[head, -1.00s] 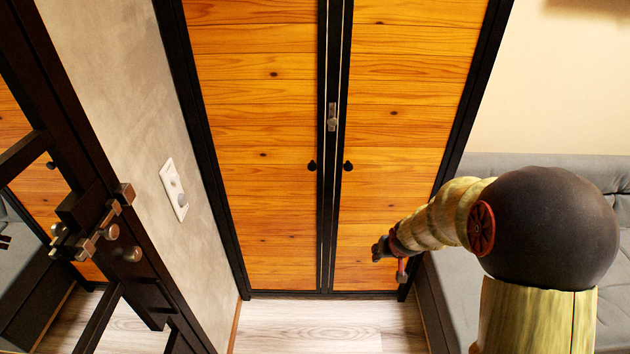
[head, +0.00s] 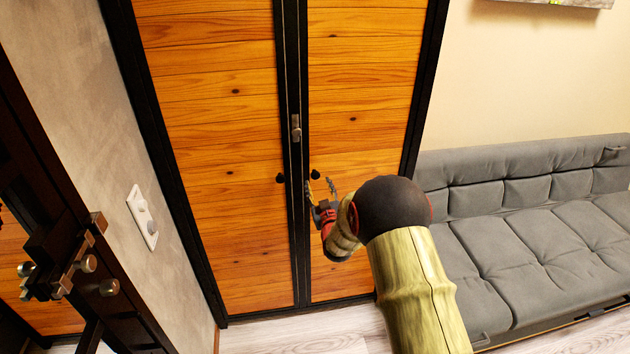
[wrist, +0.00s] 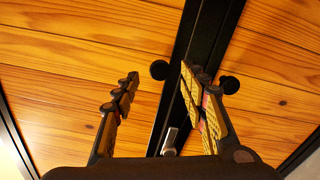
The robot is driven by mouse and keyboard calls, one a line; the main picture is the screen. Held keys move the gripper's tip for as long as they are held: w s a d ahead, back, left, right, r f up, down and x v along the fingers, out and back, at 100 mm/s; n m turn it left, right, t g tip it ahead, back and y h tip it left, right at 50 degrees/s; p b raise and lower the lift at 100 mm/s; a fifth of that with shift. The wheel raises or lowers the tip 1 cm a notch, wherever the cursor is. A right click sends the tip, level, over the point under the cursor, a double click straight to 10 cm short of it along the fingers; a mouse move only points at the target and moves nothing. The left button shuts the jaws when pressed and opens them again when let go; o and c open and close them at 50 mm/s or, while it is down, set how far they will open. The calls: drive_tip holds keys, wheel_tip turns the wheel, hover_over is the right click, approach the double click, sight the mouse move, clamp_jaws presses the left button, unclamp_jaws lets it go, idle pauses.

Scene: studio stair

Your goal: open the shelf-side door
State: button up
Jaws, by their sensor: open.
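Two closed wooden door panels with black frames stand ahead: a left panel (head: 215,150) and a right panel (head: 362,100). Each has a small black knob by the middle seam, a left knob (head: 280,178) and a right knob (head: 315,174). I cannot tell which panel is the shelf-side one. My gripper (head: 320,187) is open and empty, just below the right knob in the head view. The wrist view looks upside down against the head view; one knob (wrist: 160,70) appears between the fingertips, the other (wrist: 230,85) outside the right finger. No contact shows.
A metal latch (head: 295,127) sits on the seam above the knobs. A dark framed door with metal hardware (head: 75,270) is close on the left, beside a wall with a white switch plate (head: 143,217). A grey sofa (head: 540,235) stands right. Some wood floor (head: 320,335) is clear.

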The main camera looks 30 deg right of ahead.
sight(316, 178)
drive_tip(key=shift+b+x, duration=0.45)
drive_tip(key=shift+x, duration=2.15)
drive_tip(key=c, duration=0.3)
drive_tip(key=c, duration=0.8)
clamp_jaws()
